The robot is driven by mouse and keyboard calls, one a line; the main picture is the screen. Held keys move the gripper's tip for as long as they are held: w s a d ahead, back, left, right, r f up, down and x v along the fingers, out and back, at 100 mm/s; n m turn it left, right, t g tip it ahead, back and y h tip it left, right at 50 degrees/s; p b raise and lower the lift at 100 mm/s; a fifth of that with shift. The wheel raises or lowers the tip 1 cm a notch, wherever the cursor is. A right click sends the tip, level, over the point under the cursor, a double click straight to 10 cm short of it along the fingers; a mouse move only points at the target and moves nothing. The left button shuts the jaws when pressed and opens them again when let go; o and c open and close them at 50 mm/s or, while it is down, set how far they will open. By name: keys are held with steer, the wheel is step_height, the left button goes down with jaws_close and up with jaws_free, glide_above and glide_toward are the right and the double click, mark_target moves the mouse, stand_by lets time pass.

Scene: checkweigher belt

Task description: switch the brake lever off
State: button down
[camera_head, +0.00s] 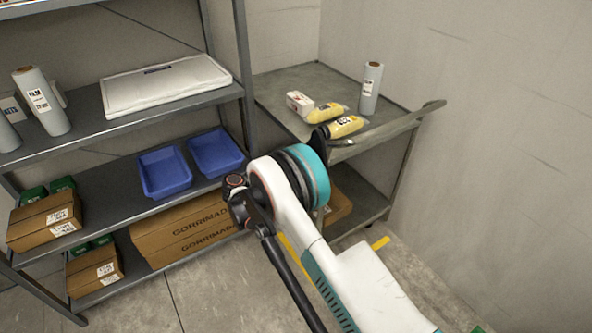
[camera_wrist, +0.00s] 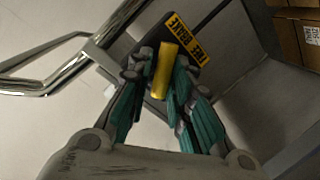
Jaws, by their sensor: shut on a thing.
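The brake lever (camera_wrist: 164,68) is a short yellow bar in the middle of the wrist view. It stands between the fingertips of my gripper (camera_wrist: 161,82), which is shut on it. A black and yellow label (camera_wrist: 190,38) reading "BRAKE", its other word unclear, lies just behind the lever. The lever seems to sit low on the grey trolley (camera_head: 287,112), but the head view does not show it. In the head view my arm hides the gripper and the lever.
A film roll (camera_head: 371,88), a small white box (camera_head: 300,103) and yellow bags (camera_head: 346,126) are on the trolley top. A chrome rail (camera_wrist: 75,68) runs left of my gripper. A shelf rack (camera_head: 120,204) with blue bins (camera_head: 164,172) and cartons stands left.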

steer(key=shift+a+f, duration=0.1)
steer(key=shift+a, duration=0.1)
stand_by(0.4)
steer(key=c, duration=1.6)
jaws_free()
steer(key=shift+o, duration=0.2)
steer(key=shift+w+a+f, duration=0.1)
steer(key=shift+f, duration=0.05)
steer(key=v, duration=1.2)
